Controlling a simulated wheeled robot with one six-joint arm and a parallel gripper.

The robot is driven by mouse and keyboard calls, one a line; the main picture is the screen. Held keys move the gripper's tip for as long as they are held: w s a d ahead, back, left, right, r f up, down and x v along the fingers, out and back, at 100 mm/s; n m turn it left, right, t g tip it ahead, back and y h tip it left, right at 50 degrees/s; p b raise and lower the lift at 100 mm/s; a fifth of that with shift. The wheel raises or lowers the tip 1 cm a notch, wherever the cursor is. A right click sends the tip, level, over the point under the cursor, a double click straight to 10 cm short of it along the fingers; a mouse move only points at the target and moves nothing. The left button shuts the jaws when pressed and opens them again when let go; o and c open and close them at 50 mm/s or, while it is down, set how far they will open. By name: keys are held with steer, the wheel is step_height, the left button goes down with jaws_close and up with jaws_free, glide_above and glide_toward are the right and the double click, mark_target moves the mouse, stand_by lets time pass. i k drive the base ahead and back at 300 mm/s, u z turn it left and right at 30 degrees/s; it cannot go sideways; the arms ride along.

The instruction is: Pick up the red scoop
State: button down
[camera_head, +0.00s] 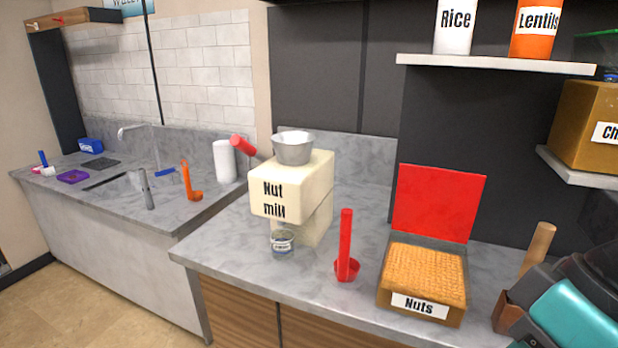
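The red scoop (346,250) stands upright on the grey counter in the camera_head view, with its round bowl down and its long handle pointing up. It is between the cream nut mill (300,184) and the nuts box (424,278), apart from both. Part of my arm, teal and dark, shows at the lower right, beyond the nuts box. My gripper's fingers cannot be made out there. Nothing is touching the red scoop.
The nuts box has its red lid (438,203) raised. A small jar (282,241) sits at the mill's front. A brown scoop with a wooden handle (538,246) stands beside my arm. Shelves (492,64) overhang at the upper right. An orange scoop (190,184) stands on the left counter.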

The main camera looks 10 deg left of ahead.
mark_target(346, 268)
steer(key=z, duration=0.05)
steer(key=k, duration=0.65)
steer(key=u, duration=0.25)
steer(key=i, duration=0.7)
steer(key=z, duration=0.6)
steer(key=i, duration=0.5)
steer(key=z, duration=0.65)
